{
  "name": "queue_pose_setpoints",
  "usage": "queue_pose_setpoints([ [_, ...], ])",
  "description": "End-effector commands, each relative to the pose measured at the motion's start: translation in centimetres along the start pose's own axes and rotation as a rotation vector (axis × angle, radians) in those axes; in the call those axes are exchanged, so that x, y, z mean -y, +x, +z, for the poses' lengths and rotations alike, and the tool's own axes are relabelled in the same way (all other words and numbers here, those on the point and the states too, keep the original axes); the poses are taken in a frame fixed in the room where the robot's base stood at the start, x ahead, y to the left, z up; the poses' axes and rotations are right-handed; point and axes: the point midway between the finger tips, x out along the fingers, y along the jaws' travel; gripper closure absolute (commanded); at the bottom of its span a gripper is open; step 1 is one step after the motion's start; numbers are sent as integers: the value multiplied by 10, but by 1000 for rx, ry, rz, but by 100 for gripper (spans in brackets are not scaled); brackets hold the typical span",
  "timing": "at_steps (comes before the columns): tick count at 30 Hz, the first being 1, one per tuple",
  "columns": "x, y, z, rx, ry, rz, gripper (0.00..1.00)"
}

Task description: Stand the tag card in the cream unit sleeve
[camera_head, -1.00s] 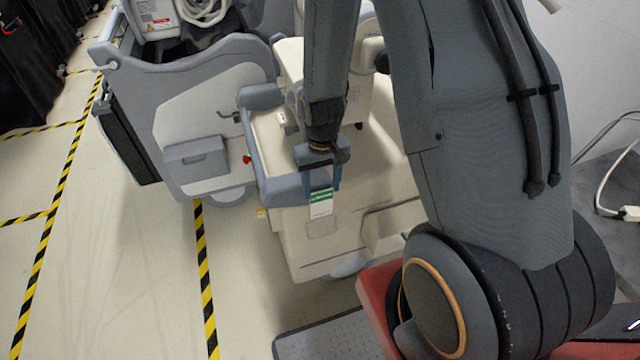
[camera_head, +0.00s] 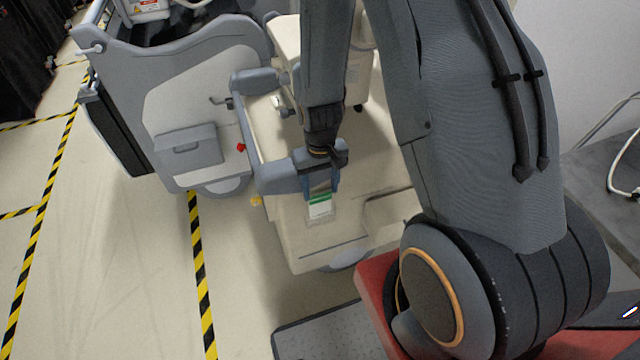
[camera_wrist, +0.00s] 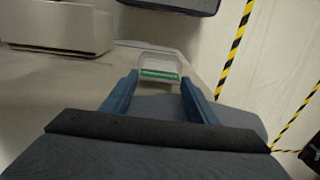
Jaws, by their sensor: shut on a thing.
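The tag card (camera_head: 320,209) is white with a green band along its top. My gripper (camera_head: 321,193) is shut on its top end, with blue fingers on either side of the green band. The cream unit (camera_head: 300,245) stands below, and its pale sleeve (camera_head: 330,217) is on the face behind the card. The card's lower part overlaps the sleeve; I cannot tell whether it is inside or in front. In the wrist view the card's green band (camera_wrist: 160,74) lies between the fingertips, with the clear sleeve frame (camera_wrist: 158,53) around its far end.
A grey handle bar (camera_head: 280,177) of the cream unit runs close beside my gripper. A larger grey cart (camera_head: 165,110) stands to the left. Black-yellow tape (camera_head: 200,270) marks the open floor at left.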

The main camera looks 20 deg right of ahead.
Motion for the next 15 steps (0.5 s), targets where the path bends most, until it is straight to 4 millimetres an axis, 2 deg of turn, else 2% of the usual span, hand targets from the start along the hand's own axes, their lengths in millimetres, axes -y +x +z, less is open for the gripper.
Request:
queue_pose_setpoints([
  [4,0,8,0,0,0,0,78],
  [14,0,9,0,-1,0,0,78],
  [15,0,9,0,-1,0,0,40],
])
